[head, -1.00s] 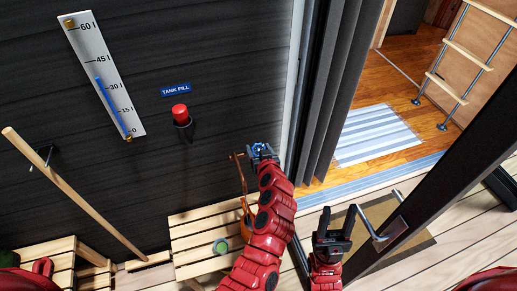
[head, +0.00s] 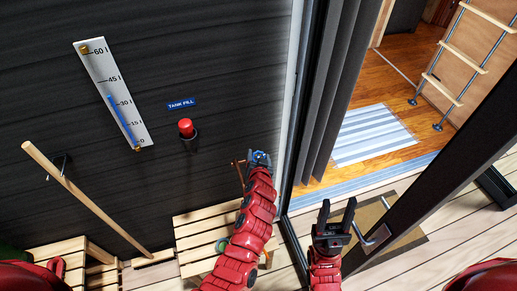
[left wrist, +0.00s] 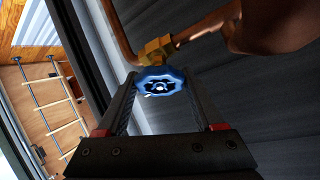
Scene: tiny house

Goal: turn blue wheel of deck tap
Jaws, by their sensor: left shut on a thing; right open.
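The blue wheel (left wrist: 161,82) of the deck tap sits between the two fingers of my left gripper (left wrist: 160,100) in the left wrist view. The fingers are shut on it. Behind the wheel are a brass fitting (left wrist: 157,50) and a copper pipe (left wrist: 203,20). In the head view the blue wheel (head: 260,158) shows small at the end of my left arm, by the dark wall, with the copper pipe (head: 239,172) to its left. My right gripper (head: 334,226) is open and empty, in front of the doorway.
A slatted wooden bench (head: 200,235) stands below the tap. A red button (head: 186,127) under a "TANK FILL" sign and a gauge (head: 112,95) are on the wall. A wooden pole (head: 85,197) leans at the left. An open glass door (head: 440,165) is at the right.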

